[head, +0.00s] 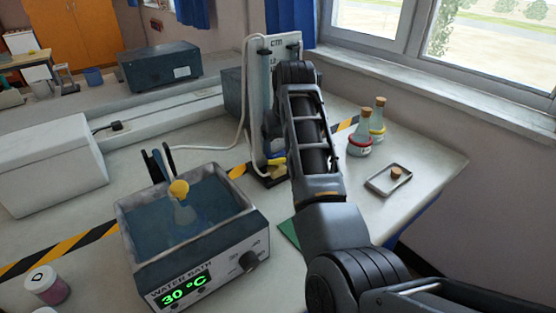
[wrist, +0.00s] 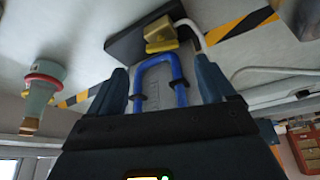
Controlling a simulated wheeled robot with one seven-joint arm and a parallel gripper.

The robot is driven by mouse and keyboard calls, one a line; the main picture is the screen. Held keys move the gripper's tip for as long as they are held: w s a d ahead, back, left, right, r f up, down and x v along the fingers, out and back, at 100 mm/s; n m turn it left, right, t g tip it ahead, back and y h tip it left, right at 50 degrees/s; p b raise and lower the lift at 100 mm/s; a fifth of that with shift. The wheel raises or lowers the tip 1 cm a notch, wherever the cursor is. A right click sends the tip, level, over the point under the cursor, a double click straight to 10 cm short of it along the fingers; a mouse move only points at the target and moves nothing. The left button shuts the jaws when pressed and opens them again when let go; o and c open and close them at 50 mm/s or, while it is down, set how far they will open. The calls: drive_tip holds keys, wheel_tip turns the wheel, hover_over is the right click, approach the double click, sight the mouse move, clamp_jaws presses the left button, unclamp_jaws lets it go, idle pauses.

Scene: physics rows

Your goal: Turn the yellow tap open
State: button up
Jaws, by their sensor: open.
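The yellow tap (head: 277,162) sits low on an upright column (head: 284,48) marked "cm", mostly hidden by my arm in the head view. In the wrist view the tap (wrist: 160,35) shows as a yellow block by the dark base (wrist: 125,45), beyond my fingertips. My gripper (wrist: 160,72) is open, its two dark fingers apart. A blue U-shaped loop (wrist: 155,64) shows between the fingers, in front of the column's grey face. The tap appears apart from both fingers. My arm hides the gripper in the head view.
A water bath (head: 140,245) reading 30 °C, with a yellow-stoppered flask (head: 184,212) in it, stands at the left. Two corked flasks (head: 360,146) and a small tray (head: 378,186) are right of my arm. A white hose (head: 246,90) runs down the column's left.

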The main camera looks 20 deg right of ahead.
sight(277, 159)
drive_tip(key=shift+x, duration=3.7)
drive_tip(key=shift+w+a, duration=0.1)
drive_tip(key=shift+a, duration=0.1)
drive_tip(key=shift+c, duration=0.4)
drive_tip(key=c, duration=1)
drive_tip(key=shift+d+r+n+y+p, duration=0.2)
drive_tip(key=shift+n+y+p, duration=0.2)
drive_tip(key=shift+n+p, duration=0.4)
drive_tip(key=shift+f+n+y, duration=0.15)
drive_tip(key=shift+n+y, duration=0.35)
drive_tip(key=shift+n, duration=0.9)
drive_tip(key=o, duration=1.1)
